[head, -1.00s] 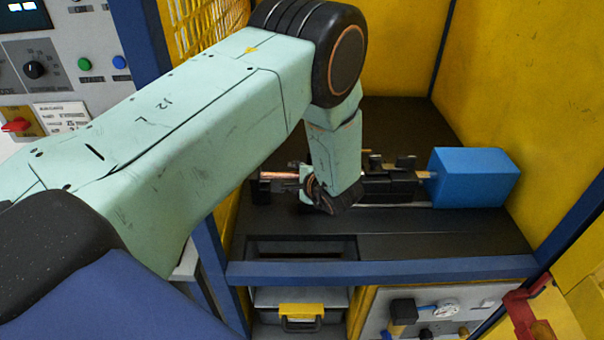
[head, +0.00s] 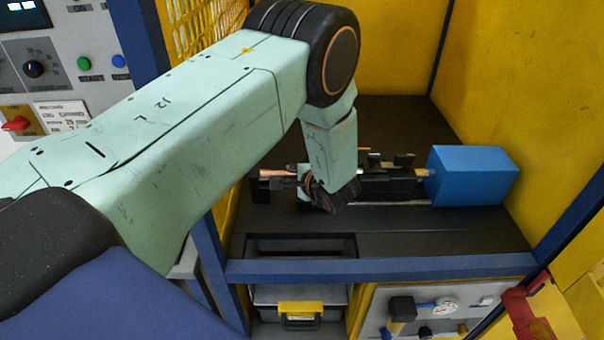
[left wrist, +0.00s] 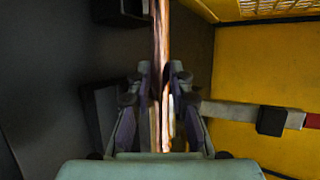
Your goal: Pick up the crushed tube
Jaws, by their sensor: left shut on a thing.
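The copper tube (head: 275,173) shows as a short reddish length in the machine bay, left of my left gripper (head: 330,200). In the left wrist view the tube (left wrist: 161,50) runs from the top edge down between the fingers of my left gripper (left wrist: 161,95), which are shut on it. Its lower end looks split or uneven there. My arm and gripper hide part of the tube in the head view, so I cannot tell its full shape. My right gripper is in neither view.
A black fixture (head: 385,182) and a blue block (head: 473,176) stand right of the gripper on the dark bed. A rectangular slot (head: 300,246) opens at the bed's front left. Yellow walls (head: 530,90) and a blue front rail (head: 400,267) bound the bay. Below is a yellow-handled drawer (head: 300,309).

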